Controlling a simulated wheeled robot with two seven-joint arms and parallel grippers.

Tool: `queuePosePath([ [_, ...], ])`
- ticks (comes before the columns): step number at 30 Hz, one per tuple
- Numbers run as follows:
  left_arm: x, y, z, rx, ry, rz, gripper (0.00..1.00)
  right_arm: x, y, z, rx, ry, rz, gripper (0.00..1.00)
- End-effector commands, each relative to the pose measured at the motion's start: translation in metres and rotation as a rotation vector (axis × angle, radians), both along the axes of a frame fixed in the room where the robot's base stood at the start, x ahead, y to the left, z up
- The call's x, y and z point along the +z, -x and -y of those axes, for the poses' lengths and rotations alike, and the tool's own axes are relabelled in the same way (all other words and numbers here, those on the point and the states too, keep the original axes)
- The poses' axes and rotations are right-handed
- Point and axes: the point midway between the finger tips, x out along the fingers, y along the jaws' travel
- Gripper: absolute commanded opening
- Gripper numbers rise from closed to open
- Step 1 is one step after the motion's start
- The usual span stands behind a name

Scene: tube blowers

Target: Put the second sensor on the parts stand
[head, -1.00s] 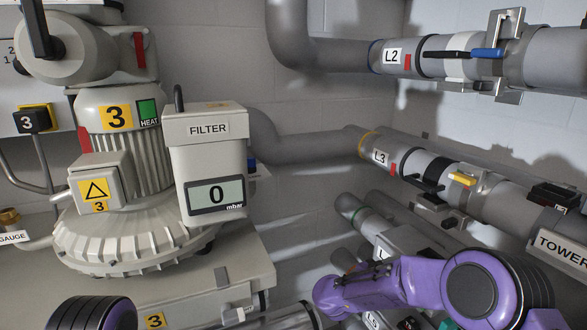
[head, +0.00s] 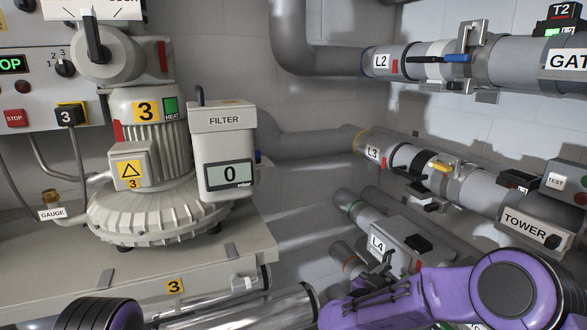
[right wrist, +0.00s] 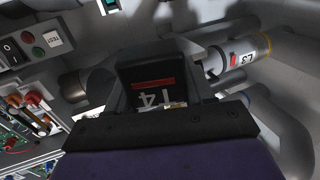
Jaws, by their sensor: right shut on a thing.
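In the right wrist view my right gripper (right wrist: 165,105) is shut on a dark block (right wrist: 150,75) with a red stripe and white characters. It looks like a sensor, but its label is upside down and hard to read. In the head view my purple right arm comes in at the lower right, its gripper (head: 383,283) small and dark in front of the L4 pipe. The held block cannot be made out there. My left gripper is out of view; only a rounded part of my left arm shows at the bottom left. I cannot pick out the parts stand.
Pipes L2 (head: 410,61), L3 (head: 400,158) and L4 (head: 365,215) carry valves and clamps along the right wall. The blower with its filter (head: 222,140) stands on a bench at left. A TEST box (head: 565,182) is at far right. Circuit boards (right wrist: 25,120) show in the wrist view.

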Motion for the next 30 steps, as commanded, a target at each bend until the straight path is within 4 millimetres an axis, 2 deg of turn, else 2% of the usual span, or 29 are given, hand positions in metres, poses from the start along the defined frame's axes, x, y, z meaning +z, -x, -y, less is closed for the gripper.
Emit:
queuePosePath([
  [5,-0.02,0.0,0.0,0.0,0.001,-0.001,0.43,-0.033,0.014,-0.01,0.2,-0.002,-0.007,0.22],
  [8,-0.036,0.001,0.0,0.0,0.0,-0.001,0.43,-0.06,0.03,-0.019,0.352,-0.004,-0.007,0.22],
  [11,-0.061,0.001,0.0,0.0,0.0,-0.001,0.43,-0.098,0.056,-0.032,0.538,-0.005,-0.01,0.22],
  [15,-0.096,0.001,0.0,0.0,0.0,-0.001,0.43,-0.148,0.104,-0.048,0.767,-0.006,-0.008,0.22],
  [18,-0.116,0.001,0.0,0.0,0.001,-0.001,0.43,-0.172,0.132,-0.052,0.858,-0.007,-0.005,0.22],
  [22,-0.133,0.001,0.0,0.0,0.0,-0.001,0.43,-0.187,0.148,-0.048,0.877,-0.007,-0.001,0.22],
  [25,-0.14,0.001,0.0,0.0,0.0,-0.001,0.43,-0.189,0.145,-0.043,0.863,-0.007,0.003,0.22],
  [30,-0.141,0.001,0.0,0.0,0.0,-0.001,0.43,-0.188,0.144,-0.043,0.862,-0.005,0.002,0.22],
])
